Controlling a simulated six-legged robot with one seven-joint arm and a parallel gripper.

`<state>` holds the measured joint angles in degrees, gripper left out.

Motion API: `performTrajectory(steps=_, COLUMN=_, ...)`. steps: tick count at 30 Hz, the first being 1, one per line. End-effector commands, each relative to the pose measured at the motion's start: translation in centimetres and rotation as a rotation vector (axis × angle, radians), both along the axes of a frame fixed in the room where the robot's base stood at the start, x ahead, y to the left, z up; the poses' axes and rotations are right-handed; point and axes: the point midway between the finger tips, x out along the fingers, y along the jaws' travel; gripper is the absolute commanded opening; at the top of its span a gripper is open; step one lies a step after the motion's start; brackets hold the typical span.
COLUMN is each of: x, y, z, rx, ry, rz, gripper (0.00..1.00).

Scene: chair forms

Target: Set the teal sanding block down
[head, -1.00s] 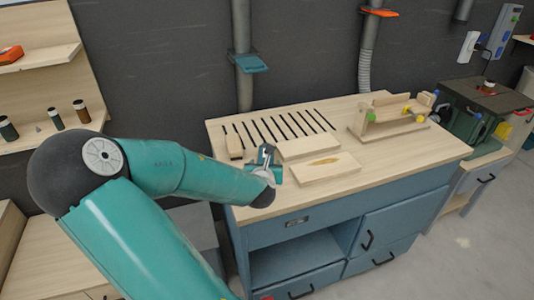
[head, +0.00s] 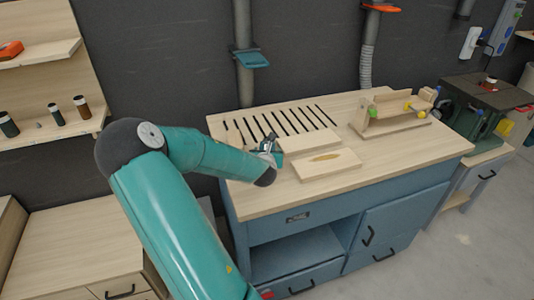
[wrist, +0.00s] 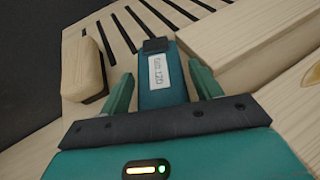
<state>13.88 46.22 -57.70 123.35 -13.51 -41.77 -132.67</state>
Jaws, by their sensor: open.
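The teal sanding block (wrist: 162,78), with a white label and a dark end, lies between the two teal fingers of my gripper (wrist: 163,88) in the wrist view. The fingers are spread, with a gap visible on each side of the block. The block appears to rest on the bench top, though its underside is hidden. In the head view my gripper (head: 268,148) is low over the bench's left part, beside the wooden boards. A small teal patch there, likely the block (head: 278,158), is mostly hidden by my gripper.
A small rounded wooden block (wrist: 84,68) lies left of my gripper. A thick board (wrist: 250,35) is close on the right. In the head view a board with a dark oval (head: 325,163) and a wooden jig (head: 388,116) stand on the bench (head: 400,157). Slots line its back.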

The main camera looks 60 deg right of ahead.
Motion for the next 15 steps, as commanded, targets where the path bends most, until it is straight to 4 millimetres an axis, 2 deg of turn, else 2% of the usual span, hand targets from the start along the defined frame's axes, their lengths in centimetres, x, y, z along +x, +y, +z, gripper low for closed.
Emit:
performTrajectory(steps=4, x=0.7, y=-1.8, z=-0.8, rx=-0.001, ry=0.002, rz=-0.001, gripper=0.64)
performTrajectory(steps=12, x=1.0, y=-2.1, z=-1.0, rx=0.001, ry=0.001, rz=0.001, gripper=0.64)
performTrajectory(steps=15, x=1.0, y=-2.1, z=-0.9, rx=0.0, ry=0.001, rz=0.0, gripper=0.46)
